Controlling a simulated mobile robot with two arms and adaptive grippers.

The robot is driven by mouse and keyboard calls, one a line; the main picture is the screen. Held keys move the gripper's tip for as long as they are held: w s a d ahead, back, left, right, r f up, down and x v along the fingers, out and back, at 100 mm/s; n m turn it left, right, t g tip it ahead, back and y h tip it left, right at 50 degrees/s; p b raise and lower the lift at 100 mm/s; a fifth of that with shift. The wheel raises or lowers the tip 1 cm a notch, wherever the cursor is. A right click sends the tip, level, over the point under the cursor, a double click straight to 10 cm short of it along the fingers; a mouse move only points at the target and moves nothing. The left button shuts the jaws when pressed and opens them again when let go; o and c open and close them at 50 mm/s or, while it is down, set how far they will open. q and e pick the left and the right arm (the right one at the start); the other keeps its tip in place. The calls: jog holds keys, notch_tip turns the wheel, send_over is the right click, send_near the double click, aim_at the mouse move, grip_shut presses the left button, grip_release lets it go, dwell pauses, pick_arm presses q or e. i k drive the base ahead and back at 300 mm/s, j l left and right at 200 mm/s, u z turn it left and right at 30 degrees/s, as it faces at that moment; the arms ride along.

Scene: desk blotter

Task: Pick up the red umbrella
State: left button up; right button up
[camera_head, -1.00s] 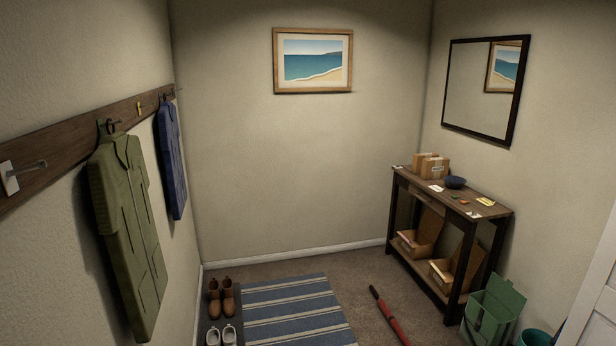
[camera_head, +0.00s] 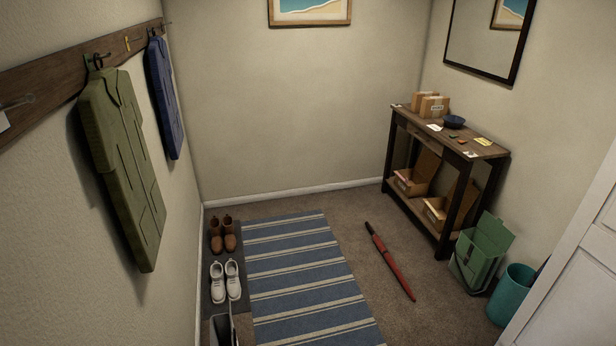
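The red umbrella (camera_head: 393,266) lies closed on the brown carpet, between the striped rug and the console table. Its dark handle end points to the back left, and its red body runs toward the front right. All of it shows and nothing covers it. Neither of my grippers is in view.
A blue striped rug (camera_head: 301,283) lies left of the umbrella. A dark console table (camera_head: 446,150) with boxes stands at the right wall. A green bag (camera_head: 481,256) and a teal bin (camera_head: 510,296) stand front right. Shoes (camera_head: 226,280) line the left wall. Carpet around the umbrella is clear.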

aim_at(385, 253)
jog(key=z, duration=1.5)
jog(key=i+j, duration=0.55)
jog(key=i+l+z, duration=0.05)
